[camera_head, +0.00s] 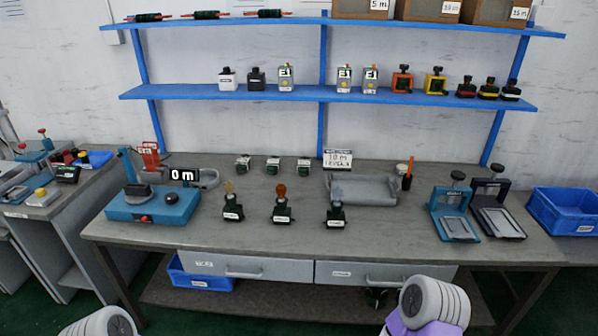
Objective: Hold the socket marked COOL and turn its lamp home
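Three dark sockets with white labels stand upright in a row on the bench: a left socket (233,211), a middle socket (281,213) and a right socket (336,217). The labels are too small to read, so I cannot tell which is marked COOL. I cannot tell how deep each lamp sits. Only rounded links of my arms show at the bottom edge, away from the sockets; neither gripper is visible.
A blue machine (152,207) stands left of the sockets and a grey tray (374,189) behind them to the right. Two clamp fixtures (451,213) stand farther right, before a blue bin (562,212). Shelves (205,94) hang above. The bench front is clear.

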